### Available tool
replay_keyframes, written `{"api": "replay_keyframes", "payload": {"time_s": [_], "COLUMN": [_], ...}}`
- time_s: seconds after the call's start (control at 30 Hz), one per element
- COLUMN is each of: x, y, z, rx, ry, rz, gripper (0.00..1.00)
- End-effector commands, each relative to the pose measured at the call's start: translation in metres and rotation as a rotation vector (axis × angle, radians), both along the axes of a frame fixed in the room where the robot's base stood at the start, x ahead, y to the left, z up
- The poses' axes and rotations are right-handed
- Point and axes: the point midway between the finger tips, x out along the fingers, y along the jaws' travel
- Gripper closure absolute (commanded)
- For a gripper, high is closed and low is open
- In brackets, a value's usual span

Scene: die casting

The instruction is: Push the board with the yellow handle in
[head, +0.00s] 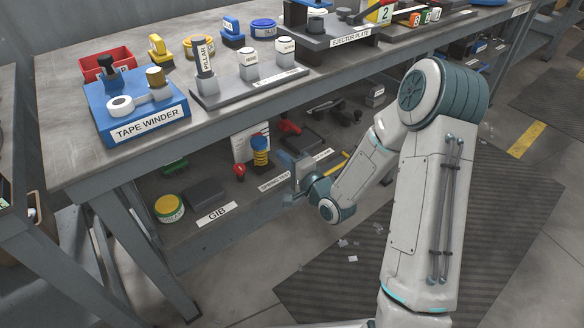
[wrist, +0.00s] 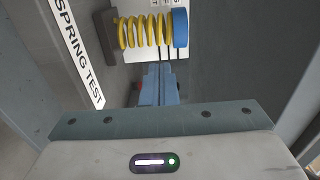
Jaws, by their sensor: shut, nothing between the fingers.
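A yellow bar (head: 338,164) shows at the lower shelf's front, just right of my gripper and partly behind my arm. It may be the board's yellow handle; the board itself is not clearly visible. My gripper (head: 284,160) is at the lower shelf, below the table top, with its fingers shut and empty. In the wrist view the shut fingers (wrist: 160,76) point toward a yellow spring (wrist: 146,32) with a blue cap (wrist: 180,28). The spring (head: 261,158) also shows in the head view, left of my gripper. No yellow handle shows in the wrist view.
The table top (head: 60,165) is above, with a blue tape winder (head: 137,115). White scraps (head: 352,259) lie on the floor mat.

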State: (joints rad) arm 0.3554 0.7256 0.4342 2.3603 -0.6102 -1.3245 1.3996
Motion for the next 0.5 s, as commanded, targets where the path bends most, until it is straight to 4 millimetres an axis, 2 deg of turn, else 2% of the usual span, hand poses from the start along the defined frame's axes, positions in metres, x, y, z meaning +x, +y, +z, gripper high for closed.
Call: {"api": "replay_keyframes", "payload": {"time_s": [0.2,0.33,0.5], "x": [0.038,0.053,0.063], "y": [0.026,0.036,0.043], "z": [-0.003,-0.002,-0.001], "rx": [-0.001,-0.001,-0.002], "ry": [-0.003,-0.003,-0.001], "rz": [0.001,0.0,-0.001], "gripper": [1.0,1.0,1.0]}}
